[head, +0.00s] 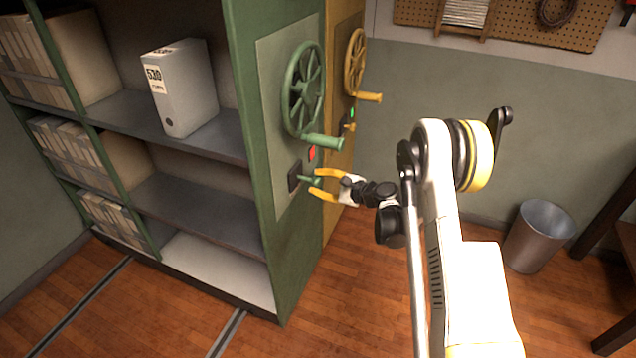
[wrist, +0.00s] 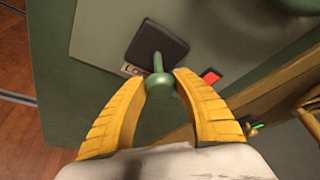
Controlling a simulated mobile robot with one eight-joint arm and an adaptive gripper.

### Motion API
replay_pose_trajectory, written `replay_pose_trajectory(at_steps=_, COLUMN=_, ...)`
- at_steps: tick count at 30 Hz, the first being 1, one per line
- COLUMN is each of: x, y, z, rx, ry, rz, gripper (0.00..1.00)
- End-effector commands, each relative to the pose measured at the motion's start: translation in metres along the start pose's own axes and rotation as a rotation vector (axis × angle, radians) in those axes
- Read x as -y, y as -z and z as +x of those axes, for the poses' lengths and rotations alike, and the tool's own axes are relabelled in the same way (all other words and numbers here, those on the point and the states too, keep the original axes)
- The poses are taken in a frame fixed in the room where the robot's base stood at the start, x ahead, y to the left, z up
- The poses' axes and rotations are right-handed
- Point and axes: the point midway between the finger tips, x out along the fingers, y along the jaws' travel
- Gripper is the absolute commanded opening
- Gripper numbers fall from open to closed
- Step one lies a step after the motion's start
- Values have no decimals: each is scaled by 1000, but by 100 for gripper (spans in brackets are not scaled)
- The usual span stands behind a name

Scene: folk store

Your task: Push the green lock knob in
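The green lock knob (head: 313,181) sticks out from a dark square plate (head: 294,176) on the green end panel of a shelf unit. In the wrist view the knob (wrist: 159,82) has a round end on a thin stem, in front of the dark plate (wrist: 156,46) and a partly hidden label. My gripper (head: 314,181) has yellow fingers, one above and one below the knob. In the head view the fingers stand apart, with the knob's end between them. In the wrist view the fingers (wrist: 163,77) flank the knob; contact is not clear.
A green handwheel (head: 303,90) with a projecting handle (head: 323,142) is above the knob. A red indicator (head: 312,153) sits between them. A second unit with a yellow handwheel (head: 355,62) and a green light stands behind. A metal bin (head: 539,237) is at right.

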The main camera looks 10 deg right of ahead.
Motion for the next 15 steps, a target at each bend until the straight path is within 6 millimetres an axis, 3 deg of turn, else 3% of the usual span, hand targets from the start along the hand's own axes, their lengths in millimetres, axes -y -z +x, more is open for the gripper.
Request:
replay_pose_trajectory(at_steps=5, x=0, y=0, z=2, rx=-1, ry=0, rz=-1, gripper=0)
replay_pose_trajectory(at_steps=12, x=0, y=-13, z=30, rx=0, ry=-1, rz=-1, gripper=0)
replay_pose_trajectory(at_steps=15, x=0, y=-14, z=32, rx=0, ry=0, rz=0, gripper=0)
